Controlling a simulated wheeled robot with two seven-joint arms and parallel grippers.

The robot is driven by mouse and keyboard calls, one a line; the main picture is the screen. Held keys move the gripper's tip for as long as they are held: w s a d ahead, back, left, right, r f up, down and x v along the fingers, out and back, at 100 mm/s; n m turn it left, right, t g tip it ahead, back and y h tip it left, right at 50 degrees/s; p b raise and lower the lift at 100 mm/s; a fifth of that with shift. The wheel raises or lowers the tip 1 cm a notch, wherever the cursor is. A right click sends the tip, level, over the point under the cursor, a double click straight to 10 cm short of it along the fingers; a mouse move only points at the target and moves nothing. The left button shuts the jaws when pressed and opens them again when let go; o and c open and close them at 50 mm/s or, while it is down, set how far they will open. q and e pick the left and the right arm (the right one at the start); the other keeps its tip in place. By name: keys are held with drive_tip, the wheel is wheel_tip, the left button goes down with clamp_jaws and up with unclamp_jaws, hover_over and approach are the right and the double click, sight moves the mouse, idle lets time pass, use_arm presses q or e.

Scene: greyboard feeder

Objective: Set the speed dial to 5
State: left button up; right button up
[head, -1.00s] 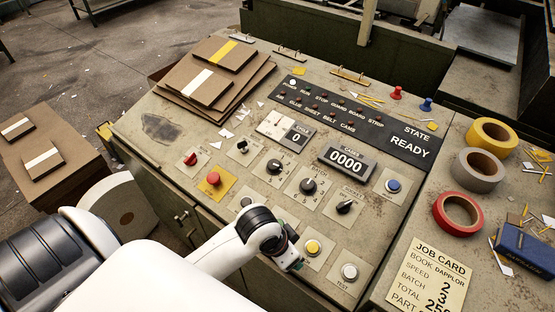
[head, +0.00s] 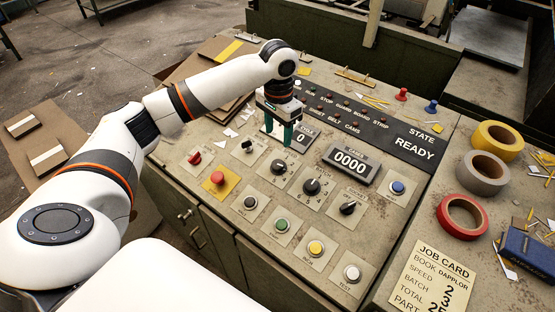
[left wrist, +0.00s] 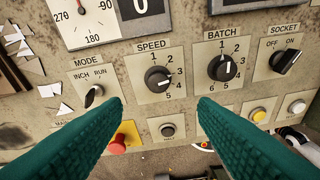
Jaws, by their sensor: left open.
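The speed dial (head: 278,167) is a round black knob on a beige plate in the upper middle of the console. In the left wrist view the speed dial (left wrist: 157,79) has numbers 1 to 5 around its right side. Its pale mark seems to point right, near 3 or 4; I cannot tell exactly. My left gripper (head: 279,138) is open and empty, pointing down above the console, just beyond the dial. In the left wrist view its green fingers (left wrist: 160,105) stand apart, with the dial between and beyond their tips. My right gripper is not in view.
The batch dial (head: 312,187) sits close right of the speed dial, with the socket switch (head: 348,208) beyond. The mode switch (head: 247,146) and red button (head: 217,178) are to the left. A counter display (head: 349,161) stands behind. Tape rolls (head: 462,216) and a job card (head: 432,275) lie right.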

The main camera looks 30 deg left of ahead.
sight(278, 164)
use_arm(q)
wheel_tip(278, 164, down, 12)
drive_tip(key=shift+w+a+r+p, duration=0.1)
drive_tip(key=shift+a+r+p, duration=0.1)
drive_tip(key=shift+p, duration=0.4)
drive_tip(key=c, duration=1)
drive_tip(key=shift+d+r, duration=0.1)
